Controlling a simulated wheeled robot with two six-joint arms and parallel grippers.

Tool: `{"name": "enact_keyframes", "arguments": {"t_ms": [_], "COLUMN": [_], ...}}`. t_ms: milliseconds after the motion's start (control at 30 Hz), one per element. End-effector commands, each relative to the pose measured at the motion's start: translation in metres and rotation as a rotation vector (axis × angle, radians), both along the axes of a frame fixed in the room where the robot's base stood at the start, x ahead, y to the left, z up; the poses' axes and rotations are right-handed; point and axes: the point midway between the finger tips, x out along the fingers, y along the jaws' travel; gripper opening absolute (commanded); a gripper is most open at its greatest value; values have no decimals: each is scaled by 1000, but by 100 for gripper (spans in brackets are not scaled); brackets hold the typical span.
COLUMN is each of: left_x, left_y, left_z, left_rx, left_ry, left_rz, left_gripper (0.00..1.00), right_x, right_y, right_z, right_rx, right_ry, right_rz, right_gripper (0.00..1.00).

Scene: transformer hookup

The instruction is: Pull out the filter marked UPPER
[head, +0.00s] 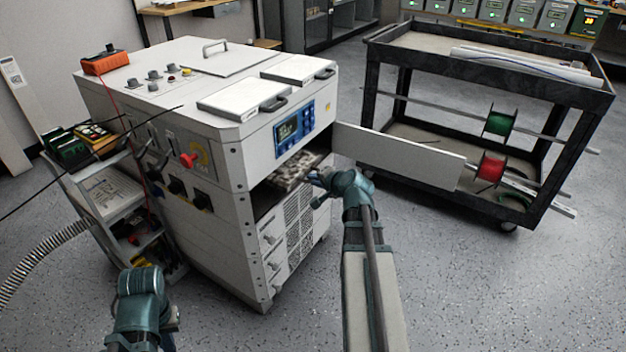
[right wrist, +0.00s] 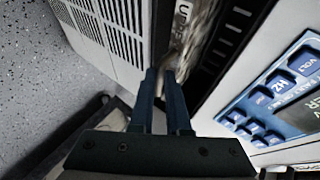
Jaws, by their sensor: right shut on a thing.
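The UPPER filter (head: 292,172) is a mottled grey-brown panel in the open slot on the front of the white cabinet. In the right wrist view the filter (right wrist: 201,30) shows its edge, with part of a label starting "U". My right gripper (head: 318,180) is at the slot's right end. In the right wrist view its fingers (right wrist: 161,74) are closed together on the filter's near edge. How far the filter sits inside the slot is hard to tell. My left arm is low at the left in the head view; its fingers are too hidden to read.
A white door (head: 400,157) stands swung open right of the slot. A vented grille (head: 300,218) lies below the slot and a blue control panel (head: 294,128) above. A black cart (head: 480,120) with wire spools stands behind right. Floor in front is clear.

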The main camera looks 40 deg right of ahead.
Motion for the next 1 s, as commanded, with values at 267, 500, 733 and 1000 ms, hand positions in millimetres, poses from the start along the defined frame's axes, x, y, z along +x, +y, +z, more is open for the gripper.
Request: {"name": "enact_keyframes", "arguments": {"t_ms": [267, 500, 733, 1000], "left_x": [0, 0, 0, 0], "left_y": [0, 0, 0, 0], "left_z": [0, 0, 0, 0], "left_rx": [0, 0, 0, 0], "left_ry": [0, 0, 0, 0], "left_rz": [0, 0, 0, 0], "left_gripper": [0, 0, 0, 0], "right_x": [-6, -12, -17, -23], "right_y": [-2, -5, -7, -9], "right_z": [0, 0, 0, 0], "right_rx": [1, 1, -1, 2], "right_ry": [-1, -1, 0, 0], "right_rz": [-2, -2, -1, -1], "right_gripper": [0, 0, 0, 0]}}
